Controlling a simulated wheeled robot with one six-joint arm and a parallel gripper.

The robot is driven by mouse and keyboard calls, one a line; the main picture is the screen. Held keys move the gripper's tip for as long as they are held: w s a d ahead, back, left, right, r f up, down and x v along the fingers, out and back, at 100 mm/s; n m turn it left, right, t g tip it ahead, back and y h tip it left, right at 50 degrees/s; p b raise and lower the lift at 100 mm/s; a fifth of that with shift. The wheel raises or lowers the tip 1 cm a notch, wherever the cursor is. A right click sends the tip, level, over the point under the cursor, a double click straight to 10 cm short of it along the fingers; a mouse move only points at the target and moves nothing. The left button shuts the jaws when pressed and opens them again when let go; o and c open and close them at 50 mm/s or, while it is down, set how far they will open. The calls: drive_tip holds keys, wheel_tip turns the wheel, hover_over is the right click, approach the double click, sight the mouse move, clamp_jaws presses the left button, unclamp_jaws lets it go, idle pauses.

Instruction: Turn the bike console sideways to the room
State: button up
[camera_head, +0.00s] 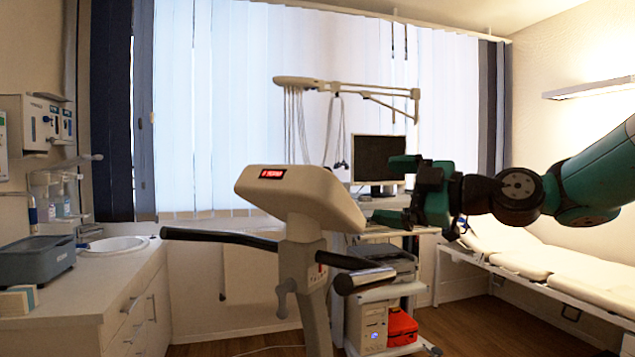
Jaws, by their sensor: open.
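The bike console (300,200) is a beige slanted head with a small red lit display, on a beige post (303,275) in the middle of the camera_head view. A black handlebar (220,236) reaches left from the post, and a shorter black grip (362,278) comes toward me on the right. My gripper (398,191) is open and empty, with its dark green fingers pointing left. In the picture it sits to the right of the console, with a visible gap between them. The bike's lower part is out of view.
A monitor (379,160) and a cart (388,305) with a printer stand behind the bike. A padded couch (545,260) runs along the right. A counter with a sink (115,246) lines the left. Bare wooden floor (480,325) shows at the lower right.

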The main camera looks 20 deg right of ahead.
sight(328, 188)
drive_tip(key=p+x, duration=0.6)
drive_tip(key=x, duration=0.8)
drive_tip(key=shift+r, duration=0.15)
drive_tip(key=shift+w+a+p, duration=0.35)
drive_tip(key=shift+w+a, duration=0.05)
drive_tip(key=shift+a, duration=0.05)
drive_tip(key=c, duration=1.2)
drive_tip(key=shift+o, duration=0.2)
drive_tip(key=shift+f, duration=0.2)
drive_tip(key=shift+h+b, duration=0.3)
